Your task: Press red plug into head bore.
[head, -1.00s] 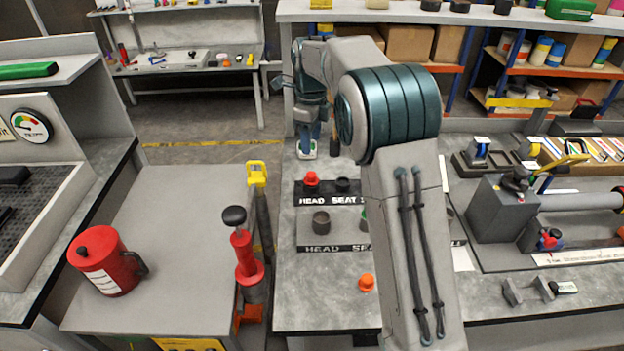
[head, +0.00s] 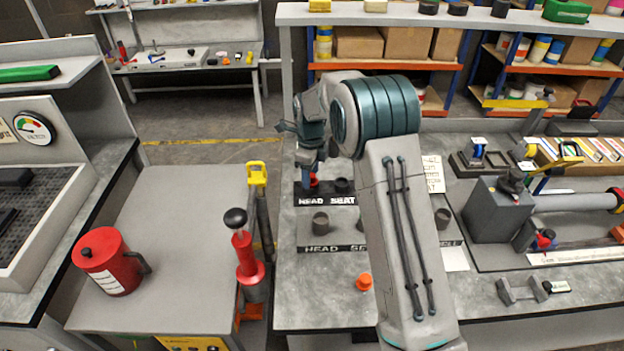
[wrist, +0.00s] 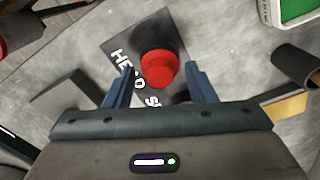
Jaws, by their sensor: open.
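The red plug (head: 314,180) stands on the black strip (head: 305,199) lettered HEAD and SEAT, at the HEAD end. In the head view it is partly hidden by my gripper (head: 307,178), which hangs over it. In the wrist view the red plug (wrist: 158,67) shows from above, between the two blue fingers of my gripper (wrist: 158,80). The fingers are apart, with a visible gap on either side of the plug. I cannot tell how far above it the fingertips are. I cannot tell which opening is the head bore.
A dark cup (head: 320,222) stands on a second lettered strip nearer the front. An orange plug (head: 364,281) lies on the bare bench. A grey block (head: 496,208) with a horizontal tube (head: 575,203) stands at right. A red-handled tool (head: 246,255) stands left of the bench.

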